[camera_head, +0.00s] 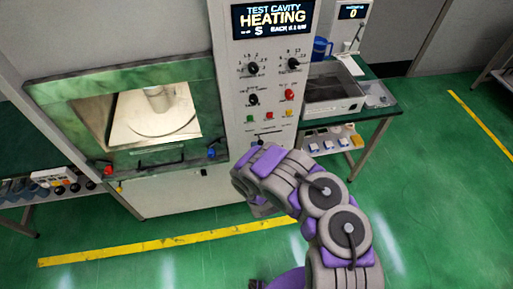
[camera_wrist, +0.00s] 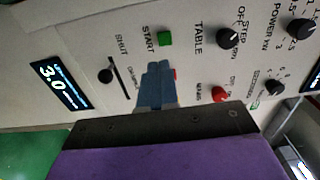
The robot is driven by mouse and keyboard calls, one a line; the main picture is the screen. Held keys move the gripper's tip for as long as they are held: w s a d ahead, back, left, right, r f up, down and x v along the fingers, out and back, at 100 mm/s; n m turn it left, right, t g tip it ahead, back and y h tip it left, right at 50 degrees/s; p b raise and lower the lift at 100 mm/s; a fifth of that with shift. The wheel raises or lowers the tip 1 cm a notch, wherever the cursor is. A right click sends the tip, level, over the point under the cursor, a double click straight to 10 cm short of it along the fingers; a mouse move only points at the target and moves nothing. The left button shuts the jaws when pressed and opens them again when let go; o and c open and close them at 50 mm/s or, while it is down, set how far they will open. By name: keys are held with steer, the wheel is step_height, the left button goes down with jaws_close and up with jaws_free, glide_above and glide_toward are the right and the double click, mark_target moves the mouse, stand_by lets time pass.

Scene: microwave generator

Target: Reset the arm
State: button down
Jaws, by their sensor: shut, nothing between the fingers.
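My arm (camera_head: 325,195), grey and purple, reaches from the bottom right toward the lower part of the control panel (camera_head: 263,100). Its fingers are hidden in the head view. In the wrist view my gripper (camera_wrist: 158,72) is shut and empty, its blue-grey fingers in front of the panel. I cannot tell whether the fingertips touch the panel.
The microwave cavity window (camera_head: 150,115) glows at left, with a pale vessel (camera_head: 160,98) on a round plate inside. The panel screen (camera_head: 273,17) reads TEST CAVITY HEATING. A side table with a metal tray (camera_head: 333,90) and blue jug (camera_head: 320,48) stands at right.

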steer(key=w+d+r+n+g+h+b, duration=0.1)
steer(key=w+d+r+h, duration=0.15)
steer(key=d, duration=0.25)
steer(key=w+d+r+n+g+h+b, duration=0.1)
steer(key=w+d+r+g+h+b, duration=0.15)
steer(key=d, duration=0.35)
steer(key=s+d+r+n+g+h+b, duration=0.2)
steer(key=s+d+r+g+h, duration=0.25)
steer(key=d, duration=0.55)
steer(key=s+r+n+g+y+b, duration=0.1)
steer(key=s+r+n+g+b, duration=0.1)
steer(key=s, duration=1.3)
steer(key=s+r+n+g+y+b, duration=0.2)
steer(key=s+r+n+g, duration=0.3)
steer(key=s, duration=1.1)
steer(key=s+a+r+n+g+y+b, duration=0.1)
steer(key=s+r+n+g+b, duration=0.1)
steer(key=s, duration=1.3)
step_height(320, 180, up, 3)
steer(key=shift+s+f+n+g, duration=0.15)
steer(key=shift+s+n+g, duration=0.1)
steer(key=shift+n+g, duration=0.65)
steer(key=shift+a+y, duration=0.15)
steer(key=shift+y, duration=0.1)
